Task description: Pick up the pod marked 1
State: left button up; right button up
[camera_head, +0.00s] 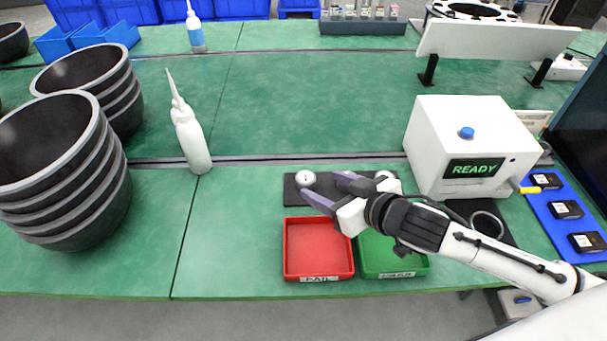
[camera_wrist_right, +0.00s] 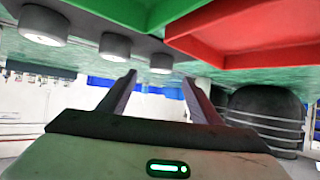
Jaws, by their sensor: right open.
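A round white pod (camera_head: 305,178) stands at the left end of a black rack (camera_head: 291,194); its mark is too small to read. Another white pod (camera_head: 384,176) shows at the right end. My right gripper (camera_head: 322,184) is open and empty, its fingers pointing at the left pod; they partly cover the rack. In the right wrist view several grey-white pods stand in a row, and the end one (camera_wrist_right: 161,64) appears just beyond the gap between my fingertips (camera_wrist_right: 159,79). No number shows there. My left gripper is not in view.
A red tray (camera_head: 318,278) and a green tray (camera_head: 400,272) lie in front of the rack, partly under my right arm. A white box reading READY (camera_head: 425,140) stands to the right. A white bottle (camera_head: 193,145) and stacked black bowls (camera_head: 122,200) stand left.

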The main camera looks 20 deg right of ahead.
aim_at(309, 181)
jog(key=shift+p+x, duration=0.3)
jog(key=shift+x, duration=3.05)
jog(key=shift+s, duration=0.1)
jog(key=c, duration=1.1)
